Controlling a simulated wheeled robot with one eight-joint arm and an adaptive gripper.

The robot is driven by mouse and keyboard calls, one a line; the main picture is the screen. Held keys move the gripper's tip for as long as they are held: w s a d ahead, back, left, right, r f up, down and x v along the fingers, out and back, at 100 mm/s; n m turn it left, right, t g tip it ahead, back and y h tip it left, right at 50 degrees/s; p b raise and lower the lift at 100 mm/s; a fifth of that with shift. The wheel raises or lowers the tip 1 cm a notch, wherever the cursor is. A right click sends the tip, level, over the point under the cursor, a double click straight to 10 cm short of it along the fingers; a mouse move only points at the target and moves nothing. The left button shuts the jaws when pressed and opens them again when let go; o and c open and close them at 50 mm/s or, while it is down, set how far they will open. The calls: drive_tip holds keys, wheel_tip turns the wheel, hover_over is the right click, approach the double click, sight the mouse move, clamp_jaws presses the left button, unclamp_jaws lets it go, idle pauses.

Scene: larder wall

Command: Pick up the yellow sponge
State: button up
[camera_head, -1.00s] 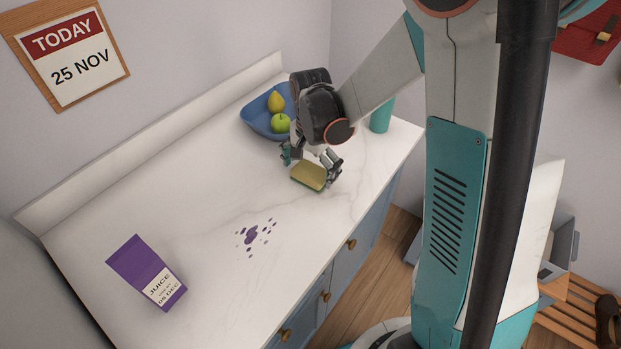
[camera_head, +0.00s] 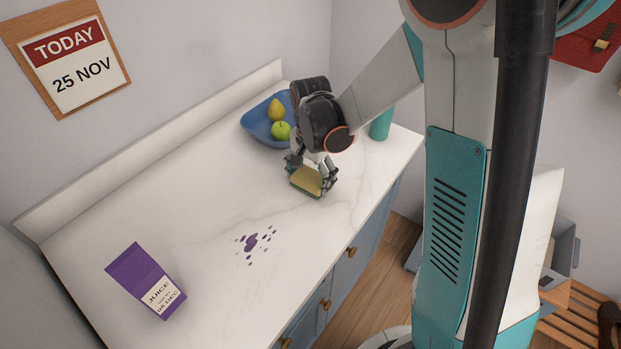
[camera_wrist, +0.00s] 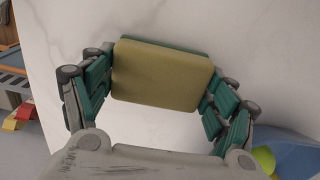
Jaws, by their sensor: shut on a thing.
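The yellow sponge (camera_head: 306,180) has a green layer along one side and is at the counter, in front of the blue bowl. My gripper (camera_head: 312,177) is shut on it, with a finger at each end. In the wrist view the sponge (camera_wrist: 162,76) fills the space between the fingers of my gripper (camera_wrist: 160,88), which touch its two short sides. I cannot tell whether the sponge rests on the counter or is slightly above it.
The white marble counter (camera_head: 200,220) carries a purple juice carton (camera_head: 146,281), purple spill spots (camera_head: 256,241), a blue bowl (camera_head: 258,124) with a pear (camera_head: 276,110) and a green apple (camera_head: 280,131), and a teal cup (camera_head: 381,124). The counter's middle is mostly clear.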

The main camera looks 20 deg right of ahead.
sight(311, 177)
wheel_tip(311, 177, up, 19)
drive_tip(key=p, duration=0.5)
drive_tip(key=shift+r+p, duration=0.2)
drive_tip(key=shift+p, duration=0.1)
drive_tip(key=shift+c, duration=0.3)
